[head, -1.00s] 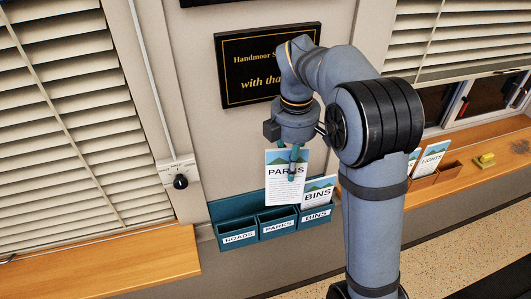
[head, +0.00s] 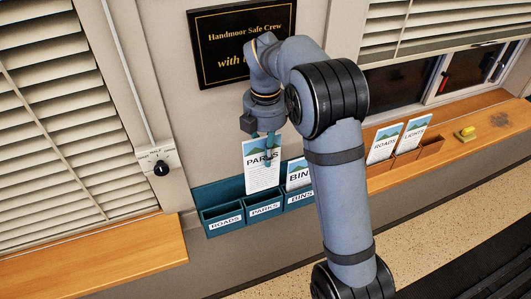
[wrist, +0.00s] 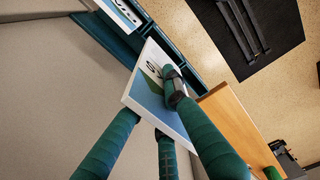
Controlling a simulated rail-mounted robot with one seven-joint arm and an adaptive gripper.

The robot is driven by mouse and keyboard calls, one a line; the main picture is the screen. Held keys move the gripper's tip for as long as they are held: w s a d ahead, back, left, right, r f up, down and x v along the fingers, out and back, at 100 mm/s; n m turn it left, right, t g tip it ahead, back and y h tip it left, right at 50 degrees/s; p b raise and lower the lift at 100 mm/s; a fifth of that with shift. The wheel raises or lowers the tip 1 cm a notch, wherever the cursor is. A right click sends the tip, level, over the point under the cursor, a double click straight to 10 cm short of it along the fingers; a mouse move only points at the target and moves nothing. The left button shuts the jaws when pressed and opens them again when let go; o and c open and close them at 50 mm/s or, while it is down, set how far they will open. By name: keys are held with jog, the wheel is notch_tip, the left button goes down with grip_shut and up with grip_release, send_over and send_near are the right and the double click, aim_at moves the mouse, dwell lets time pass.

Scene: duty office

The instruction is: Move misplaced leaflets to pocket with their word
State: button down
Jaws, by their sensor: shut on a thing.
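My gripper (head: 267,152) is shut on a white leaflet headed PARKS (head: 261,174), with a blue and green top. The leaflet is upright in front of the teal rack (head: 196,196), over its middle PARKS pocket (head: 264,209). Whether its lower edge is inside the pocket, I cannot tell. The wrist view shows the leaflet (wrist: 150,97) between my fingers. The left ROADS pocket (head: 226,219) looks empty. A BINS leaflet (head: 298,176) stands in the BINS pocket (head: 300,198), partly hidden by my arm. ROADS (head: 383,145) and LIGHTS (head: 413,136) leaflets stand in a wooden rack (head: 407,158).
The wooden rack stands on the right sill (head: 470,139), its labels unreadable and its left part hidden by my arm. A dial switch (head: 160,167) and a black plaque (head: 215,65) are on the wall.

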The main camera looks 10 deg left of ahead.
jog(key=shift+f+b, duration=4.9)
jog(key=shift+f, duration=0.5)
jog(key=c, duration=1.7)
grip_release()
jog(key=shift+r, duration=0.15)
notch_tip(320, 180, up, 12)
jog(key=shift+f, duration=0.1)
send_over(265, 187)
jog(key=shift+w+f, duration=0.25)
jog(key=shift+f, duration=1.3)
jog(key=shift+w+f, duration=0.2)
jog(key=shift+f, duration=1.3)
jog(key=shift+r, duration=0.15)
